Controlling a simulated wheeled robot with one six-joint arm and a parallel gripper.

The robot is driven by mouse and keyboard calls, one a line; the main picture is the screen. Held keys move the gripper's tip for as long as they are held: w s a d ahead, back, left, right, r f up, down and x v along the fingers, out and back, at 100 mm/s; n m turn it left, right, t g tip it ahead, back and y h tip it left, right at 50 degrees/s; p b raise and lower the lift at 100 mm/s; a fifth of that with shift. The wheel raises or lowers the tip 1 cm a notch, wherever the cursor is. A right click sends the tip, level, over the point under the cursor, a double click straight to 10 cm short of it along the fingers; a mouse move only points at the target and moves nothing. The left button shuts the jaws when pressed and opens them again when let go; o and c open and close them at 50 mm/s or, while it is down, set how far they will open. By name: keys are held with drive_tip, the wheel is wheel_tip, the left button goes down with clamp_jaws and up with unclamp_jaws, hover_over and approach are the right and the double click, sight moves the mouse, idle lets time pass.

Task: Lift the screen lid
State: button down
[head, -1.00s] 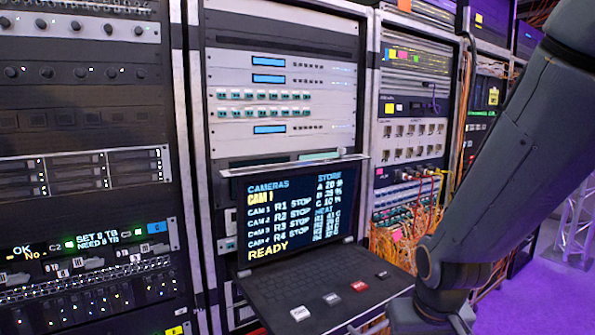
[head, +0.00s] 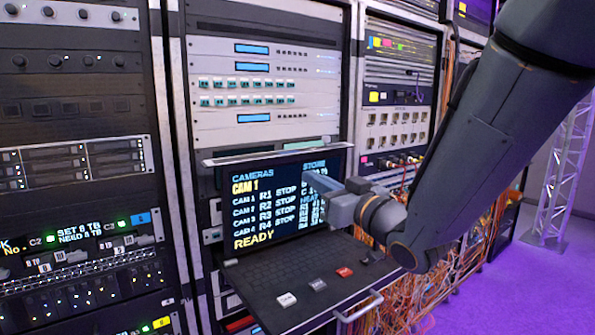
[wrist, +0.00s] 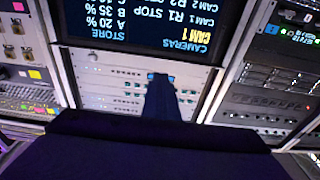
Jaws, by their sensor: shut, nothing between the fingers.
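The screen lid (head: 262,205) stands raised at the back of a dark keyboard drawer (head: 262,268), lit with camera text and "READY". A pale strip (head: 270,154) runs along its top edge. My gripper (head: 318,183) is shut and empty, in front of the lid's right part, and hides some of the text. Whether it touches the lid I cannot tell. In the wrist view, which is upside down, my shut gripper (wrist: 158,80) points at the rack panels, with the lid (wrist: 135,22) at the top of the picture.
The drawer has white and red keys and a front handle (head: 358,306). Rack panels (head: 265,90) stand behind the lid, with another rack (head: 80,150) at left. Orange cables (head: 455,265) hang at right. Purple floor (head: 530,295) is open at right, near a white truss (head: 565,170).

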sight(275, 157)
drive_tip(key=p+x, duration=0.5)
drive_tip(key=x, duration=0.8)
drive_tip(key=shift+w+a, duration=0.15)
drive_tip(key=shift+w, duration=0.05)
